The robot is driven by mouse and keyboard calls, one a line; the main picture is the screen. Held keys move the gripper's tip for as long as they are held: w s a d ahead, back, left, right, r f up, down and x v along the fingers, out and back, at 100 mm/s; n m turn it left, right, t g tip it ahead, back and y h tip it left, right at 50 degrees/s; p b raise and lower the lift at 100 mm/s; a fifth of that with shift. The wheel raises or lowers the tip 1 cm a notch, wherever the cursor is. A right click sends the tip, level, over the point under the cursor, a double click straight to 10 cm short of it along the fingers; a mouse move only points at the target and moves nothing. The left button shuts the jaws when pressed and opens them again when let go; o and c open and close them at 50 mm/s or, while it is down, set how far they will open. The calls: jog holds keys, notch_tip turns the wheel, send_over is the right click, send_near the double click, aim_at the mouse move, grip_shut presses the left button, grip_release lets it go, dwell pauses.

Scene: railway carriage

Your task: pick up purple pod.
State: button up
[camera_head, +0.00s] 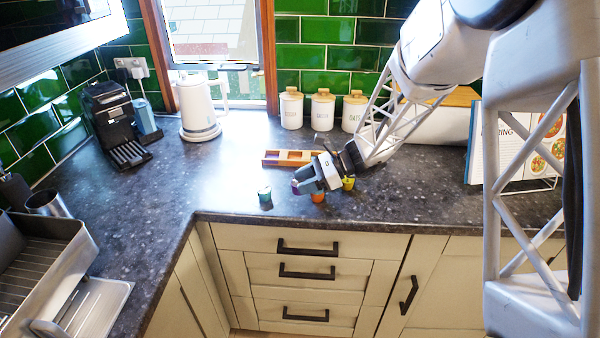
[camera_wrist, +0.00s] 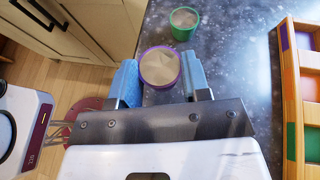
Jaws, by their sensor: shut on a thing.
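The purple pod (camera_wrist: 160,68), a small cup with a purple rim and a pale top, sits between the two blue finger pads in the wrist view. My gripper (camera_wrist: 158,82) is shut on it. In the head view my gripper (camera_head: 299,186) is low over the counter, and a bit of the purple pod (camera_head: 295,188) shows at its tip. I cannot tell whether the pod is clear of the counter. The gripper hides part of it.
A green-rimmed pod (camera_wrist: 184,24) stands close by; it also shows in the head view (camera_head: 265,196). An orange pod (camera_head: 318,197) and a yellow-green pod (camera_head: 348,184) stand right. A wooden tray (camera_wrist: 288,88) with coloured compartments lies behind. White canisters (camera_head: 322,110) stand farther back.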

jog(key=shift+s+d+r, duration=0.1)
jog(key=shift+s+d, duration=0.25)
jog(key=shift+s, duration=0.7)
jog(key=shift+s+d+r, duration=0.1)
jog(key=shift+s+d, duration=0.25)
jog(key=shift+s, duration=0.65)
jog(key=shift+s+d+r, duration=0.1)
jog(key=shift+s+d, duration=0.25)
jog(key=shift+s, duration=0.7)
